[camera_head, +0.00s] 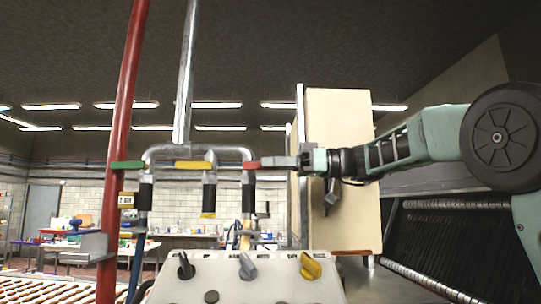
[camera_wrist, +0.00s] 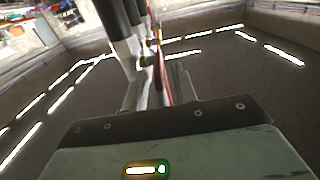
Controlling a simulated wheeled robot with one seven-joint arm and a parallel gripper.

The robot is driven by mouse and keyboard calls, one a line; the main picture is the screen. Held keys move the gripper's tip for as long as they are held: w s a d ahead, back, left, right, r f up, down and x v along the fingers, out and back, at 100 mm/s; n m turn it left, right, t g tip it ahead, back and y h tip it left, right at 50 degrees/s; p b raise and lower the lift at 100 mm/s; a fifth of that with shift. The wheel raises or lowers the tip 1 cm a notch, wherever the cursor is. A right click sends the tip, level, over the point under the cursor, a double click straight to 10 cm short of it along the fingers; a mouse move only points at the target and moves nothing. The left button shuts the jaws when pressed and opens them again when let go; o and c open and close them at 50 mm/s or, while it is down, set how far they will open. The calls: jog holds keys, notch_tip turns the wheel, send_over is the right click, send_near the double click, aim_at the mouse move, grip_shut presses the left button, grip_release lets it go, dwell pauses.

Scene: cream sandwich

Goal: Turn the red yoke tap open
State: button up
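The red yoke tap handle (camera_head: 253,165) is at the right end of a row of pipe taps in the head view. It points right, towards my gripper (camera_head: 279,161). My gripper reaches in from the right at the handle's height, its fingertips close to or overlapping the handle's outer end. In the wrist view the red handle (camera_wrist: 162,72) appears edge-on as a thin strip between the two fingers of my gripper (camera_wrist: 158,88). The fingers look apart, with a gap around the strip. Contact with the handle cannot be made out.
A green handle (camera_head: 127,165) and a yellow handle (camera_head: 193,165) sit left on the same pipework. A thick red pipe (camera_head: 122,100) rises at the left. A control panel with knobs (camera_head: 236,291) stands below. A cream cabinet (camera_head: 347,215) stands behind my gripper.

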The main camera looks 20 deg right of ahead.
jog(key=shift+w+a, duration=0.1)
jog(key=shift+a, duration=0.3)
grip_shut()
